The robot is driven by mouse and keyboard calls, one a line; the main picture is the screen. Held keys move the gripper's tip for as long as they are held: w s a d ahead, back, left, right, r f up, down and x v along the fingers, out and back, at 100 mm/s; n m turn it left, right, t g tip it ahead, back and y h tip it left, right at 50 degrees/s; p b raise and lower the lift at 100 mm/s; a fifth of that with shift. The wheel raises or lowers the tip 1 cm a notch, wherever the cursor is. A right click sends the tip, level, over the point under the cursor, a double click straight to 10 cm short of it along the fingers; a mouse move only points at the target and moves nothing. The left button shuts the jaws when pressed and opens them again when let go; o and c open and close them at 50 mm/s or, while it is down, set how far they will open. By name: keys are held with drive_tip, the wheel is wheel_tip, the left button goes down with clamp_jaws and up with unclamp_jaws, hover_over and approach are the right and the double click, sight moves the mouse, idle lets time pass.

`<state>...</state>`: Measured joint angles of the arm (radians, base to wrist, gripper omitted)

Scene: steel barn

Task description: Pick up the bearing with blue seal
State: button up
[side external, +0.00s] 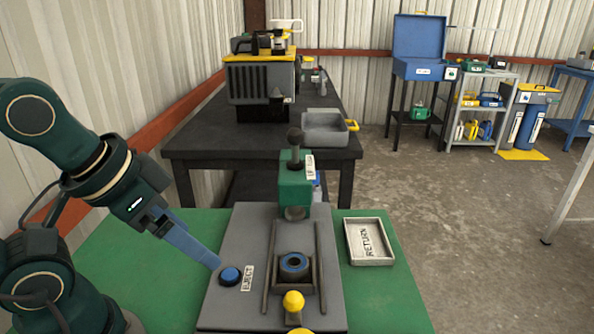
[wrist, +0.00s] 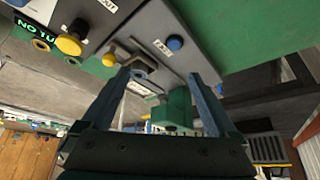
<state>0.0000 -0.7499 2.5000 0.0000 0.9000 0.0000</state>
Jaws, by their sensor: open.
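The bearing with blue seal (side external: 294,262) sits in a dark holder between two rails on the grey fixture plate (side external: 232,240). Its blue ring faces up around a dark hole. My gripper (side external: 216,264) is in the left of the side view, its blue fingers slanting down toward the blue EJECT button (side external: 230,275), left of the bearing. I cannot tell whether they touch the button. In the wrist view my gripper (wrist: 160,76) has its fingers wide apart with nothing held.
A green press head (side external: 295,187) with a dark knob stands behind the bearing. A yellow knob (side external: 293,301) stands in front. A RETURN tray (side external: 369,241), with no parts visible inside, lies right on the green table (side external: 395,298). A dark bench (side external: 205,140) stands behind.

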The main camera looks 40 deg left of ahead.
drive_tip(key=n+g+h, duration=0.3)
drive_tip(key=n+h, duration=0.9)
drive_tip(key=n, duration=0.8)
approach(292, 260)
drive_tip(key=d+f, duration=0.2)
drive_tip(key=shift+w+d+f, duration=0.15)
drive_tip(key=shift+w+f, duration=0.05)
drive_tip(key=shift+f, duration=0.1)
drive_tip(key=shift+w+d+h, duration=0.2)
drive_tip(key=shift+d+h, duration=0.2)
drive_tip(key=shift+h, duration=0.2)
drive_tip(key=shift+d, duration=0.3)
drive_tip(key=shift+x, duration=2.2)
